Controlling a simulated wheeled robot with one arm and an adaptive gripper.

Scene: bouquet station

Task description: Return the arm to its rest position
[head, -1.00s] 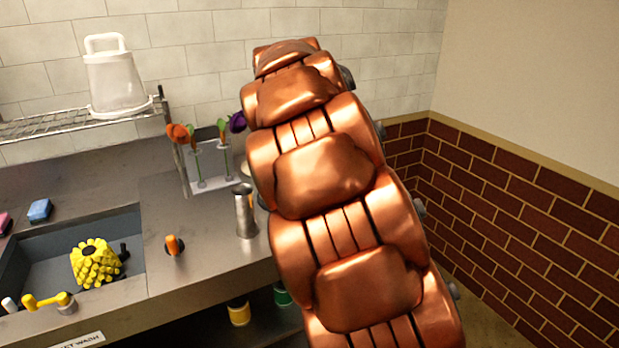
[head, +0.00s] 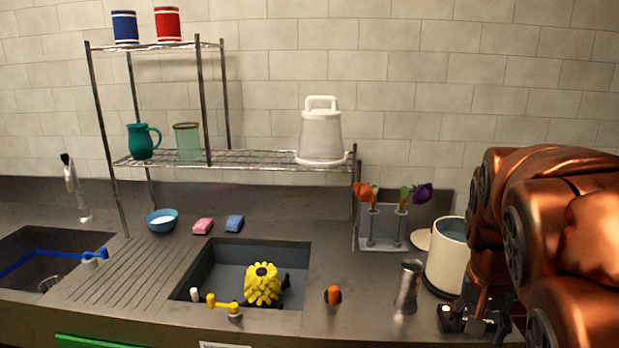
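My copper arm fills the right side of the head view, bent over with its end pointing down. My gripper (head: 472,322) shows as a dark shape at the lower right, beside the cream pot (head: 445,268) and in front of it. Its fingertips are too dark and small to tell whether they are open or shut, and I see nothing clearly held in it. The arm hides part of the counter's right end.
A metal vase (head: 409,287) stands close left of my gripper. Behind it is a clear stand (head: 382,240) with orange and purple flowers. The sink (head: 215,268) holds a yellow bumpy object (head: 262,284). A wire shelf (head: 255,158) carries a white container (head: 321,132).

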